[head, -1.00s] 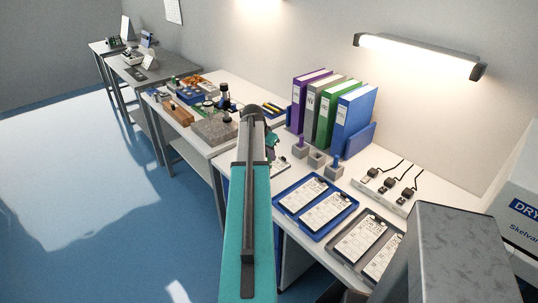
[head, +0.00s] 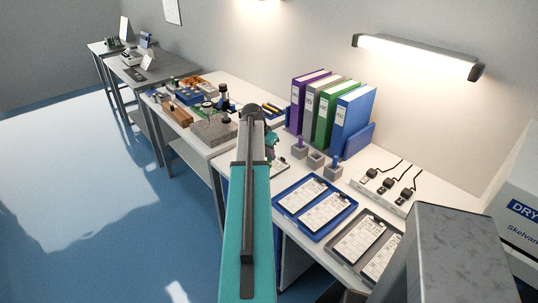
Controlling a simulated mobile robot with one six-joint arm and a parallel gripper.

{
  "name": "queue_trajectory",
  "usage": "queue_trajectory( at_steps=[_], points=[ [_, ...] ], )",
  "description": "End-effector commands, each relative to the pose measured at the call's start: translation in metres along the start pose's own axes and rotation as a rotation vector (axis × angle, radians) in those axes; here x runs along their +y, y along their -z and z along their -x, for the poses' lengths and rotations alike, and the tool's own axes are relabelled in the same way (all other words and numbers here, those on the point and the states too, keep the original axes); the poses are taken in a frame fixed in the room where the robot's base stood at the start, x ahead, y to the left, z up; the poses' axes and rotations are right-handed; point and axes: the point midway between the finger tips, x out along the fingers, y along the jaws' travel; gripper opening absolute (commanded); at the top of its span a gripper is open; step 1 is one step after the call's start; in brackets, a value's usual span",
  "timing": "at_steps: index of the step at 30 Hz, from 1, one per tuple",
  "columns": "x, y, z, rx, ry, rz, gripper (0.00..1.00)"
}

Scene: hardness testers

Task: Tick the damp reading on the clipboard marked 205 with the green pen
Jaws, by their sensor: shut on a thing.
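My gripper (head: 271,146) is mostly hidden behind my teal arm, low over the white table. It is shut on what looks like the green pen, of which only a small greenish bit shows. A clipboard (head: 284,171) lies partly hidden just below it. Two clipboards (head: 305,194) (head: 326,210) lie in a blue tray (head: 303,232). Two more clipboards (head: 360,238) (head: 384,262) lie in a grey tray (head: 337,249). The numbers are too small to read, so I cannot tell which is marked 205.
Grey pen blocks stand behind the trays: one with a purple pen (head: 299,143), an empty one (head: 317,158), one with a blue pen (head: 336,161). Binders (head: 331,112) stand behind. A power strip (head: 383,189) lies right; a DRY-labelled machine (head: 518,215) stands far right.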

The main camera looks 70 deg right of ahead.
Motion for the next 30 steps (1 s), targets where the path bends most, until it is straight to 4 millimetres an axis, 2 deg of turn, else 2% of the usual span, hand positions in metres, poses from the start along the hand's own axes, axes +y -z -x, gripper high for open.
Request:
queue_trajectory(
  at_steps=[30],
  points=[
    [0.0,0.016,0.038,0.0,0.0,0.0,0.0]
  ],
)
